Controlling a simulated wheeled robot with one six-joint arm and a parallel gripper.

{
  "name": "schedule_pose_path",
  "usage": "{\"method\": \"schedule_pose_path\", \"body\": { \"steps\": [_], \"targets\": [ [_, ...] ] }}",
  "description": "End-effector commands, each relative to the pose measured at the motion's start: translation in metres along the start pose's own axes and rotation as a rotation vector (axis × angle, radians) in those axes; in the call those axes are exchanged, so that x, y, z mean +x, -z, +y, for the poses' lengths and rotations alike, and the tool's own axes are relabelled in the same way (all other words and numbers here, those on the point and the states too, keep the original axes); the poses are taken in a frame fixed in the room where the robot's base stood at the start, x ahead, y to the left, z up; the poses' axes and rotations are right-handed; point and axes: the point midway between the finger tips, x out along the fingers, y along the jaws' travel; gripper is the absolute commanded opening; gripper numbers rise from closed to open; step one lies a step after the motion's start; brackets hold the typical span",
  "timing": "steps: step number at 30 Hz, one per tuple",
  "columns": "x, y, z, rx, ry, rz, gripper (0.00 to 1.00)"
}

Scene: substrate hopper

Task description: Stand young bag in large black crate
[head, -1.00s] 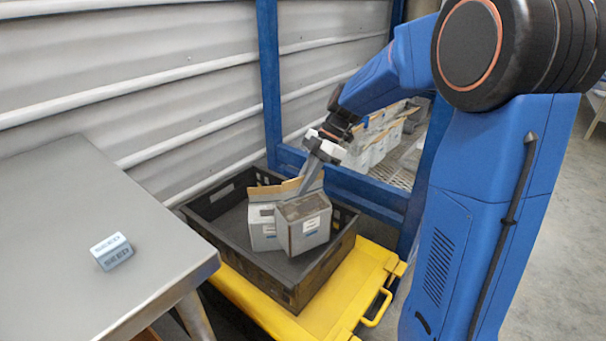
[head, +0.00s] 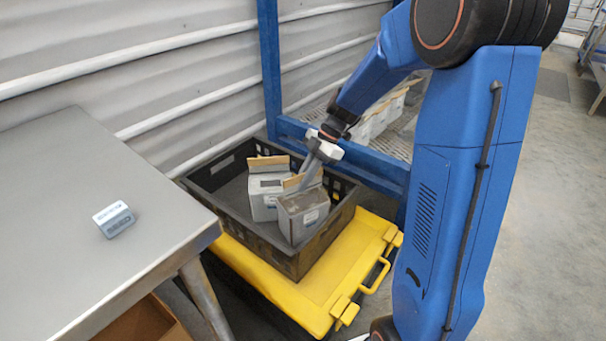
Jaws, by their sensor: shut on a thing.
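The large black crate (head: 237,230) sits on a yellow platform, with two grey-white bags in it. The rear bag (head: 263,205) stands upright with a tan top flap and a label. The front bag (head: 305,222) stands close beside it, to the right and nearer, with a darker top, a white label and a tan flap. My gripper (head: 310,178) reaches down from above and is shut on the front bag at its top. The fingertips are partly hidden, as is the front bag's base. I cannot tell which markings distinguish the young bag.
A grey metal table (head: 120,260) with a small SEED block (head: 114,220) stands at the left. A blue rack (head: 270,75) with more bags (head: 380,115) is behind the crate. The yellow platform (head: 335,265) has a handle at the right. The crate's left part is bare.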

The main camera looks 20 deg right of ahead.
Motion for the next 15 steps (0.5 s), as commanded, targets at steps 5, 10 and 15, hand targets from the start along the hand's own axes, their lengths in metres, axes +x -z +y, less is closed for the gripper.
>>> {"method": "schedule_pose_path", "body": {
  "steps": [5,10,15],
  "targets": [
    [-0.0002,0.0003,0.0005,-0.001,-0.002,0.000,0.00],
    [0.0010,-0.0004,0.0004,-0.001,-0.001,0.001,0.00],
    [0.0023,-0.0013,-0.0001,0.000,0.000,0.001,0.28]
  ]
}}
